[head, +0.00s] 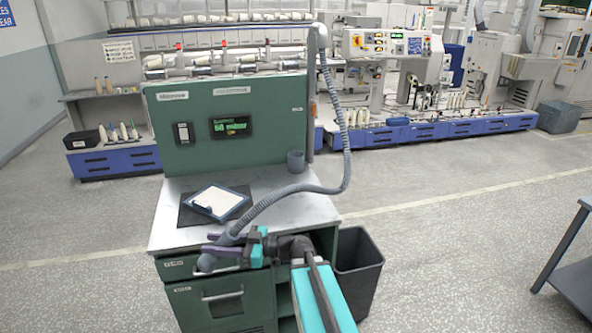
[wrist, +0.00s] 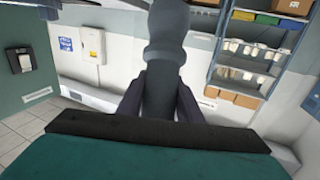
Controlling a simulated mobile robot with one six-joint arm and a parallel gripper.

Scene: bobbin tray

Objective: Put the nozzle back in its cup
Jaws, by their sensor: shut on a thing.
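The nozzle (head: 207,263) is a grey-blue piece at the end of a ribbed hose (head: 285,192). My gripper (head: 222,243) is shut on it above the front left edge of the table. In the wrist view the nozzle (wrist: 161,60) runs upright between the two dark fingers of my gripper (wrist: 160,98). The cup (head: 296,161) is a small dark grey holder at the back right of the tabletop, by the green panel. It stands apart from the nozzle, and I see nothing in it. The inside of the cup is mostly hidden.
A white tray with a blue rim (head: 219,202) lies on a dark mat on the table (head: 260,182). The hose loops out right from a grey post (head: 312,90). A green panel (head: 225,125) closes the back. A black bin (head: 358,262) stands right of the table.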

